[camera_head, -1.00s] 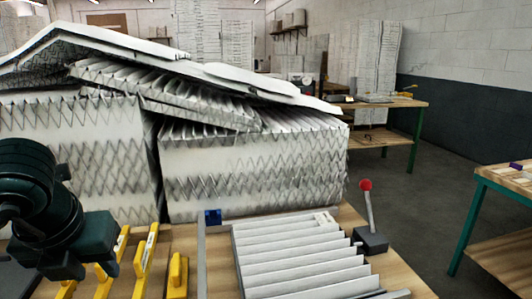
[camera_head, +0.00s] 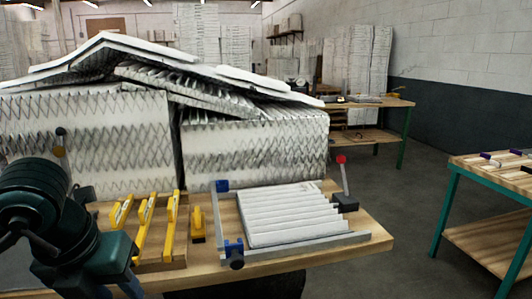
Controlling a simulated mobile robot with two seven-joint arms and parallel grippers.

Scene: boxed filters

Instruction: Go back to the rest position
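A white pleated filter (camera_head: 290,215) lies on the wooden workbench (camera_head: 350,250), set within a grey metal frame (camera_head: 310,245). My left arm comes in at the lower left, dark green and black; its fingertips are not visible. My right arm and gripper are not in view. Neither gripper is seen touching the filter or the frame.
Large stacks of white filters (camera_head: 250,150) stand behind the bench, with loose ones leaning on top. Yellow-handled tools (camera_head: 144,225) lie left of the frame. A red-knobbed lever (camera_head: 342,175) stands at its right. Another green-legged table (camera_head: 450,195) is at the right; floor between is clear.

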